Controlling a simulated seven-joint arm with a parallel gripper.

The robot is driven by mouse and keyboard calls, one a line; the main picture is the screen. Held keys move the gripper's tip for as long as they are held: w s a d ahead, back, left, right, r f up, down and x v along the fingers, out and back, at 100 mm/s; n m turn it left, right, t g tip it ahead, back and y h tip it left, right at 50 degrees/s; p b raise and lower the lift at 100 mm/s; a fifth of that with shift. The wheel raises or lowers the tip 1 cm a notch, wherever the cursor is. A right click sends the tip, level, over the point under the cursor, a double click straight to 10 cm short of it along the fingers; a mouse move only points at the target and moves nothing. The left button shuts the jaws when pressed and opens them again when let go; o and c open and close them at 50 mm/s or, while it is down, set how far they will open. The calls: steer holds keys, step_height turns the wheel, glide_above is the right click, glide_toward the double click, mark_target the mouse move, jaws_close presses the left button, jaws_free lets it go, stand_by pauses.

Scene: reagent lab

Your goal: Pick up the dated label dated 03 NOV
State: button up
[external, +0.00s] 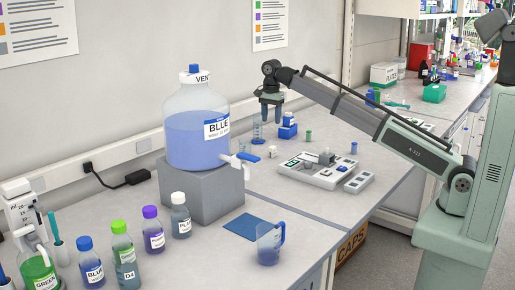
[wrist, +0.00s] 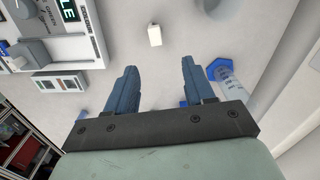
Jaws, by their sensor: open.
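I cannot make out any label reading 03 NOV in either view. A small white block (wrist: 155,35) lies on the bench ahead of my fingertips in the wrist view; no writing on it is legible. A small white item (external: 273,152) on the bench below my gripper in the external view looks like the same block. My gripper (external: 271,121) is above the bench at the back, fingers pointing down. In the wrist view my gripper (wrist: 159,66) has its two blue-grey fingers apart with nothing between them.
A grey instrument (external: 310,172) with a smaller box (external: 359,182) stands right of the white item. A clear cylinder with a blue foot (wrist: 220,72) stands close right of my fingers. A large blue-liquid carboy (external: 198,135) on a grey block is to the left.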

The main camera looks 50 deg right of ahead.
glide_above(272, 147)
steer(key=w, duration=0.1)
steer(key=f, duration=0.8)
steer(key=shift+d+f, duration=0.2)
steer(key=shift+d, duration=0.15)
steer(key=shift+s+f, duration=0.2)
steer(key=shift+f, duration=0.5)
steer(key=shift+s+a+f, duration=0.1)
steer(key=shift+s+f, duration=0.1)
steer(key=shift+f, duration=1.75)
steer(key=shift+c, duration=0.2)
jaws_close()
steer(key=shift+r, duration=0.15)
